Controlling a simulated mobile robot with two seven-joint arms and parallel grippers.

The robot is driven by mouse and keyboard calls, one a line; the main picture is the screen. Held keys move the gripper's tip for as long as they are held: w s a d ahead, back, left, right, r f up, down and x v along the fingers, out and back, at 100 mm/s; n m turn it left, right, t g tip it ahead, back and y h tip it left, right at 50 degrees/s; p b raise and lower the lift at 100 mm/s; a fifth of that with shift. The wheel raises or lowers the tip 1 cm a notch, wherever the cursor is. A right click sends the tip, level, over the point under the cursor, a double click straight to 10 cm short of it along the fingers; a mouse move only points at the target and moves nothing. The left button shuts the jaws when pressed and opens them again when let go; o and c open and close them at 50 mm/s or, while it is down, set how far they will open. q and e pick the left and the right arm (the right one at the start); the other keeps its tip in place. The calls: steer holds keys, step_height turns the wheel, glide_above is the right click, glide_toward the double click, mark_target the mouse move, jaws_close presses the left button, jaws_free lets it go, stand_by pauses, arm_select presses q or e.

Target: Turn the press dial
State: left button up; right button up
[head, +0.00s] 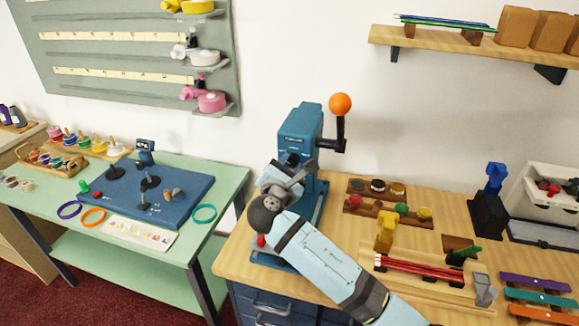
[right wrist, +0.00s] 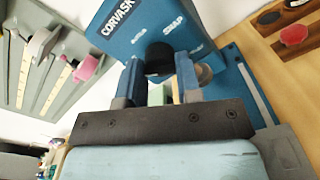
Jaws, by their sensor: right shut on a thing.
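The blue press (head: 298,128) stands at the left end of the wooden bench, with an orange ball (head: 340,104) on its black lever. My right gripper (head: 301,172) is at the front of the press, below its head. In the right wrist view the two fingers (right wrist: 159,82) are on either side of a dark rounded part, which looks like the press dial (right wrist: 160,58), and are shut on it. The press body (right wrist: 125,35) with white lettering rises behind. In the head view my gripper hides the dial, so its setting cannot be read. My left gripper is not in view.
A wooden tray (head: 360,207) with small coloured items lies right of the press. My right forearm passes left of a yellow tool (head: 386,230) and red rods (head: 420,268). A green table (head: 215,180) stands left, with a gap between. A shelf (head: 440,40) hangs above right.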

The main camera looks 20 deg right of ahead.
steer(key=m+b, duration=0.1)
steer(key=m, duration=0.2)
steer(key=shift+f+m, duration=0.15)
steer(key=shift+m, duration=0.15)
steer(key=m+b, duration=0.1)
steer(key=m, duration=0.1)
steer(key=shift+m+b, duration=0.4)
steer(key=m+b, duration=0.2)
steer(key=m, duration=0.1)
steer(key=shift+m, duration=0.6)
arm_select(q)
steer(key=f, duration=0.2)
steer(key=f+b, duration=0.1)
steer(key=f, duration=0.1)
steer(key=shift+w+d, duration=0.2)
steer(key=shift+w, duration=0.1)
arm_select(e)
steer(key=shift+m, duration=0.3)
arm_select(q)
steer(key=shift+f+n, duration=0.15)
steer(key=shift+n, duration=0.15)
arm_select(e)
steer(key=o, duration=0.9)
steer(key=shift+r, duration=0.2)
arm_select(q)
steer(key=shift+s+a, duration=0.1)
